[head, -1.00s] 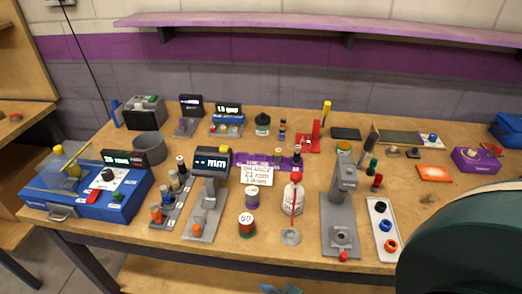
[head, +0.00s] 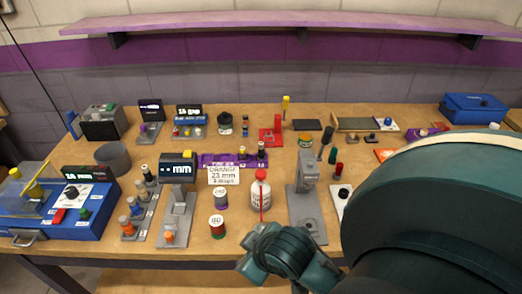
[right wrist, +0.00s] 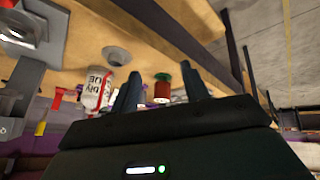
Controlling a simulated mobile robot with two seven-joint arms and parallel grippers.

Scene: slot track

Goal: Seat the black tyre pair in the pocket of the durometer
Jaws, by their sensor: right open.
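My left gripper is out of view.
A white bottle with a red straw (head: 260,195) and a red-green spool (head: 217,227) stand left of the durometer. A gauge with a display (head: 177,195) stands further left. My arm covers the right front of the bench.

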